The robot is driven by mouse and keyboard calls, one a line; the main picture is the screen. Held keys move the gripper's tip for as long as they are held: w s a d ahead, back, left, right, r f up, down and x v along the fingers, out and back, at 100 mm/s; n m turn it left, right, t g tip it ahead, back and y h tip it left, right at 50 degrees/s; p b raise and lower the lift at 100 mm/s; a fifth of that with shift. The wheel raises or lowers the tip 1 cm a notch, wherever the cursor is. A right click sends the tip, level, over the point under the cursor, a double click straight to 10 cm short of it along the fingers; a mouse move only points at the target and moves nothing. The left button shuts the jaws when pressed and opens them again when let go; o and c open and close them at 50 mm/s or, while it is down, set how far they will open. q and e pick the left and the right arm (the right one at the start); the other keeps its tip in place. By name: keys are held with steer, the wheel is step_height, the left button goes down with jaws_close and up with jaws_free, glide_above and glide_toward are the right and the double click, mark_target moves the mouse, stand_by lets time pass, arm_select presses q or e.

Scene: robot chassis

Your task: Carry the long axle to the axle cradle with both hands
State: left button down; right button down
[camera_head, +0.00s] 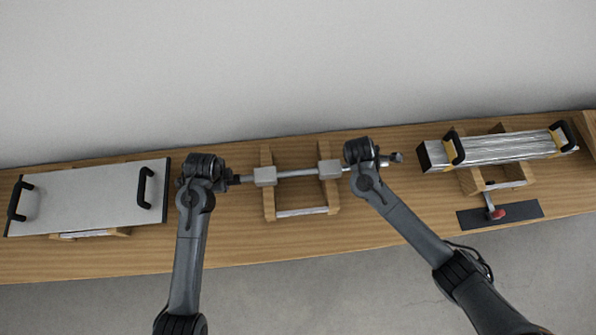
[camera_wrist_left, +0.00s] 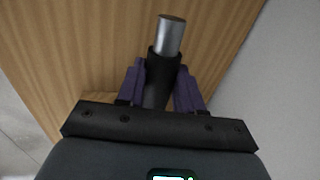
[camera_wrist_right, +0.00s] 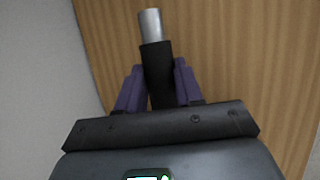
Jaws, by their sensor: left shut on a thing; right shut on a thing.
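The long axle (camera_head: 300,173) is a thin metal rod with two grey blocks on it and dark sleeves near its ends. It lies across the top of a wooden cradle (camera_head: 268,201) in the middle of the bench; whether it rests on the cradle or hovers just above I cannot tell. My left gripper (camera_wrist_left: 160,85) is shut on the axle's left dark sleeve (camera_wrist_left: 158,68). My right gripper (camera_wrist_right: 158,85) is shut on the right dark sleeve (camera_wrist_right: 157,62). Bare metal axle ends stick out past both sleeves in the wrist views. In the head view my wrists hide the held parts.
A pale panel (camera_head: 95,197) with two black handles sits on a stand at the left. A long metal bar (camera_head: 508,147) with black handles rests on a wooden stand at the right. A red-handled tool (camera_head: 494,213) is on a dark mat (camera_head: 528,211). Bare bench lies between them.

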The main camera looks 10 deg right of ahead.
arm_select(q)
steer(key=shift+r, duration=0.35)
arm_select(e)
steer(key=shift+r, duration=0.35)
